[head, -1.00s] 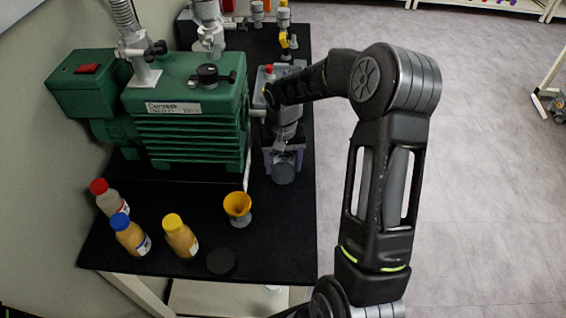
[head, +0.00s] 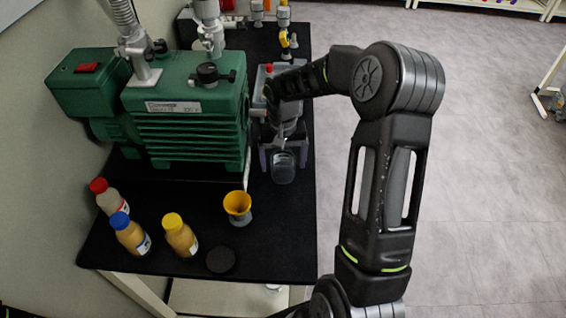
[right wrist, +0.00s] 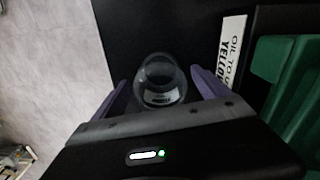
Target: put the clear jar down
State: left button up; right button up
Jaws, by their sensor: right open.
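The clear jar (head: 283,170) stands on the black bench top to the right of the green pump. My left gripper is not in view.
The green pump (head: 190,125) stands close on the left. A yellow funnel (head: 237,203), a dark round disc (head: 221,260) and bottles with red (head: 107,198), blue (head: 130,235) and yellow caps (head: 180,237) stand at the front. The bench's right edge is near the jar.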

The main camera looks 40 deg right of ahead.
notch_tip(320, 180, up, 11)
jog(key=shift+r+b, duration=0.1)
jog(key=shift+b, duration=0.35)
jog(key=shift+o, duration=0.4)
